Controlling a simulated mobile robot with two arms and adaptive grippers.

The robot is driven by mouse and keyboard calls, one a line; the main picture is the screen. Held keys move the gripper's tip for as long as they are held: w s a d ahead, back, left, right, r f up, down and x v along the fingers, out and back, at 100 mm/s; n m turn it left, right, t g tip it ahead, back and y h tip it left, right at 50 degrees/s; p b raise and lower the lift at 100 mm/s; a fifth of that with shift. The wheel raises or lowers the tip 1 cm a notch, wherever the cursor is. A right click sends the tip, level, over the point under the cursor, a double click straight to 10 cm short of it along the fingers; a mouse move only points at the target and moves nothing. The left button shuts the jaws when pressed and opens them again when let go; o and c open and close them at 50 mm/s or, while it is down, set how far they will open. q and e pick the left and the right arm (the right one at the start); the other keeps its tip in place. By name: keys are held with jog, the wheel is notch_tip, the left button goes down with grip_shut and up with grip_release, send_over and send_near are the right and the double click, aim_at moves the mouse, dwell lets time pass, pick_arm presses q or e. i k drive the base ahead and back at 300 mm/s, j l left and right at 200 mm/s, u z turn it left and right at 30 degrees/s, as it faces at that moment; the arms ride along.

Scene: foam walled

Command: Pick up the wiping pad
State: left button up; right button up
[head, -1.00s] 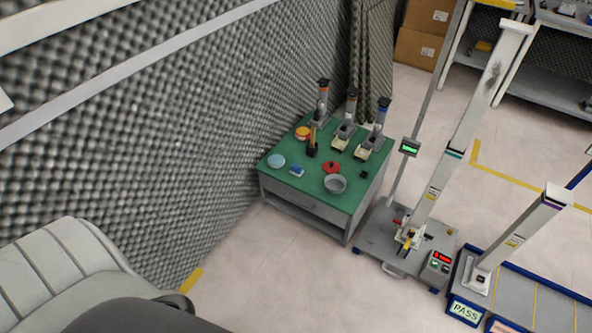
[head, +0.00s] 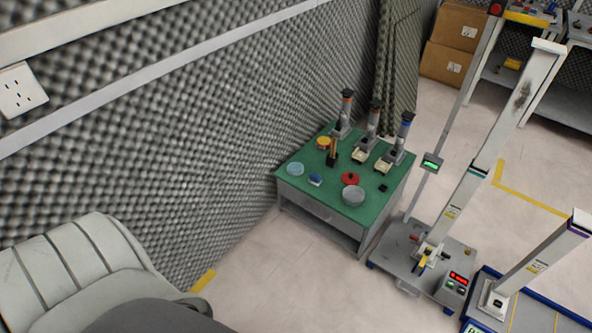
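A small blue-and-white block (head: 315,180), which looks like the wiping pad, lies on the green top of a grey table (head: 322,204) near its front left edge. It is too small to make out in detail. A light blue round dish or disc (head: 295,169) lies just left of it. A red round piece (head: 350,178) and a grey bowl (head: 353,196) are to its right. Neither of my grippers is in view.
Several upright devices (head: 374,120) stand along the table's back right. A yellow-orange round container (head: 323,143) and a dark holder (head: 332,158) are behind the pad. Foam wall (head: 200,150) borders the left. A tall test stand (head: 420,262) is right of the table. Floor in front (head: 280,280) is clear.

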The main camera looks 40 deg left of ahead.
aim_at(316, 179)
jog(key=i+j+u, duration=0.2)
jog(key=i, duration=0.35)
jog(key=i+j+u, duration=0.25)
jog(key=i, duration=0.35)
jog(key=i+j+u, duration=0.2)
jog(key=i, duration=0.4)
